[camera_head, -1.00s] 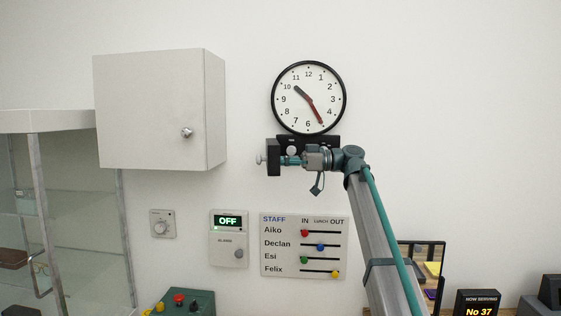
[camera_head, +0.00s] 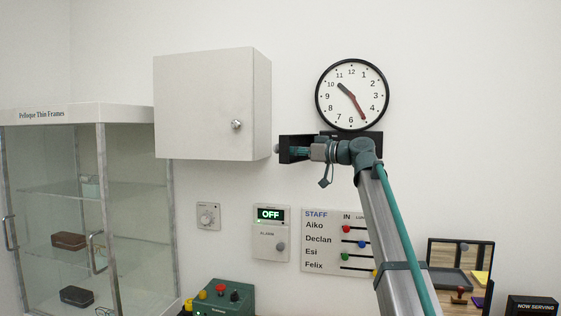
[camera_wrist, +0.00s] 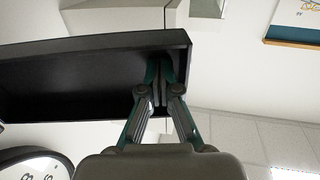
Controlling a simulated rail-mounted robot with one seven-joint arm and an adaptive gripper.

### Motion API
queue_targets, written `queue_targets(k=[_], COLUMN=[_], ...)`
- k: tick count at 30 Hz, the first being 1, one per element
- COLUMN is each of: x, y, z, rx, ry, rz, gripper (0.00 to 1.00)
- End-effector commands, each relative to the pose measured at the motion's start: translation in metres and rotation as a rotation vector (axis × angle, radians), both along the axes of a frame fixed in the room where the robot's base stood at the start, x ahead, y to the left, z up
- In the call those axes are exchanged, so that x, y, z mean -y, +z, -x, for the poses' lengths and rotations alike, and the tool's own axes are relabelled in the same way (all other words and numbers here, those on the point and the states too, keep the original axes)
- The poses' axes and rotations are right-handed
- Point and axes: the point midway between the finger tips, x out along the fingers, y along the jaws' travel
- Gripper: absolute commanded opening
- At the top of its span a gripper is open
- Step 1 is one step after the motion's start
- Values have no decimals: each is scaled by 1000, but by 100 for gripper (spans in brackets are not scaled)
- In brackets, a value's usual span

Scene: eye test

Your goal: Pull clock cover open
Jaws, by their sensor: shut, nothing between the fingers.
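The round wall clock (camera_head: 352,95) has a black rim and a white face. Below it is a dark housing (camera_head: 368,136), partly hidden by my arm. A black cover panel (camera_head: 286,142) stands out to the left of it, swung open, with a pale knob (camera_head: 276,149) at its left. In the wrist view the black cover (camera_wrist: 70,75) shows its recessed side and raised rim. My gripper (camera_head: 294,152) is shut and empty; its fingertips (camera_wrist: 160,65) are at the cover near its right end. I cannot tell whether they touch it.
A white wall cabinet (camera_head: 205,105) with a round knob hangs just left of the cover. A glass display case (camera_head: 60,180) stands at left. Wall above the clock is clear.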

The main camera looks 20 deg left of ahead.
Motion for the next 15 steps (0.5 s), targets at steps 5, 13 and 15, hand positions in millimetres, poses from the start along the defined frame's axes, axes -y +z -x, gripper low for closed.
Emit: queue_targets(k=[5, 13, 15], x=[-7, -11, -11], y=[-1, 1, 1], z=[-8, -9, -9], rx=[1, 0, 0], ry=[-5, -5, -5], rz=[0, 0, 0], gripper=[0, 0, 0])
